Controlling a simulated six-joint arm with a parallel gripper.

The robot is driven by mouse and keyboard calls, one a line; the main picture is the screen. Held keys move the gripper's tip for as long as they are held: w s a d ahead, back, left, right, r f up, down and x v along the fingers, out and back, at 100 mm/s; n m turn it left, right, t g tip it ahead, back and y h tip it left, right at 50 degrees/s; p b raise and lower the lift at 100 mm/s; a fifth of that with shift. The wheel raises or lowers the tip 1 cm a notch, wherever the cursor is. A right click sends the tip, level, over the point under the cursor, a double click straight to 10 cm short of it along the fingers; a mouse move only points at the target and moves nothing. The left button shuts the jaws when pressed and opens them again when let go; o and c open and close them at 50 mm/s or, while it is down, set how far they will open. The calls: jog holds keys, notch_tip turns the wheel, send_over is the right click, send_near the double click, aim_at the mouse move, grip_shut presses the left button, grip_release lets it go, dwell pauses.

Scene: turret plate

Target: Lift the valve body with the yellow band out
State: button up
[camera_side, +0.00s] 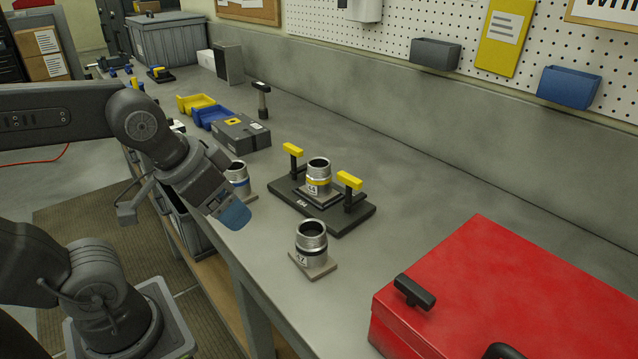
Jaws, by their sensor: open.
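The valve body with the yellow band (318,177) stands upright on a dark turret plate (350,222) in the middle of the bench. Two black posts with yellow handles, a left clamp (293,152) and a right clamp (349,181), flank it on the plate. My gripper (234,214) is open and empty, to the left of the plate and apart from it, over the bench's front edge. A valve body with a blue band (238,176) stands partly hidden behind my gripper. Another valve body (311,240) stands on a square base in front of the plate.
A red toolbox (520,290) fills the right front of the bench. Grey boxes (240,133), a blue bin (212,117) and a yellow bin (197,103) stand farther back. Bare bench lies right of the plate, toward the pegboard wall.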

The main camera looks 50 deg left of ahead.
jog(key=shift+o, duration=0.7)
jog(key=shift+r, duration=0.1)
notch_tip(320, 180, up, 4)
jog(key=n+g, duration=0.6)
jog(key=n, duration=1.3)
send_over(319, 165)
jog(key=s+d, duration=0.1)
jog(key=s, duration=0.1)
jog(key=f, duration=1.3)
jog(key=shift+w+d+f, duration=0.3)
jog(key=shift+d+f, duration=0.05)
jog(key=shift+c, duration=0.3)
jog(key=shift+r, duration=0.1)
grip_shut()
